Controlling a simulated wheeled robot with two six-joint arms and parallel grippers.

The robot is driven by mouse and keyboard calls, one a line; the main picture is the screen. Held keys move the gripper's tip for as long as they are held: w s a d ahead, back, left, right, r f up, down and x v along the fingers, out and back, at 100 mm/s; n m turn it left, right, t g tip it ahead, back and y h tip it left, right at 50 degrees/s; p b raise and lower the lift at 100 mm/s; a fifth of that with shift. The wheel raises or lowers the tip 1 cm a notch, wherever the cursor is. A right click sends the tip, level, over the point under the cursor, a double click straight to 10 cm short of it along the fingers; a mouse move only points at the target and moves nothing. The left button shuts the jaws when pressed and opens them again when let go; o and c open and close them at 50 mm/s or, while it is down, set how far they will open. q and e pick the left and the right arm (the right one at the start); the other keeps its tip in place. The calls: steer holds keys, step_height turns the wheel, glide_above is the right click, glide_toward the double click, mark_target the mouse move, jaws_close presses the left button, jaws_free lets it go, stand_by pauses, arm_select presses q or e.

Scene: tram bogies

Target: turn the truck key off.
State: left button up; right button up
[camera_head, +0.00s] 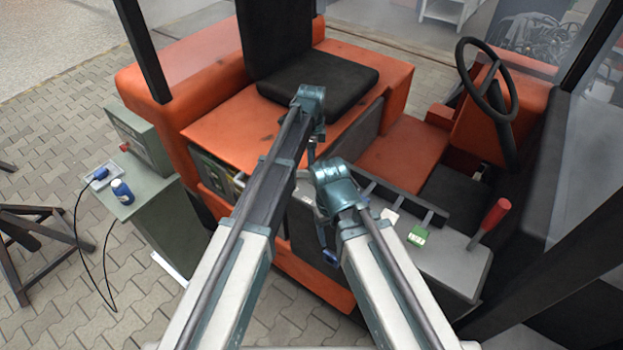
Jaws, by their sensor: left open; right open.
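The orange truck (215,100) fills the middle of the view, with a black seat (320,82) and a black steering wheel (486,80). I cannot make out its key; it may be hidden or too small. A grey side panel (455,262) carries a green item (418,236), a white tag (390,216) and a red-handled lever (490,221). My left gripper (311,152) is open, small in the view, beside the seat base and partly hidden by its arm. My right gripper (328,250) is open, pointing down at the near side of the grey panel, partly hidden behind its arm.
A grey-green cabinet (160,225) stands at the left with a blue jar (122,191) and a small cabled device on top. A dark metal stand (30,240) is at the far left. Black cab posts (143,50) rise around the truck.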

mark_target(306, 174)
arm_select(q)
step_height(306, 174, down, 6)
steer(key=b, duration=0.5)
jaws_close()
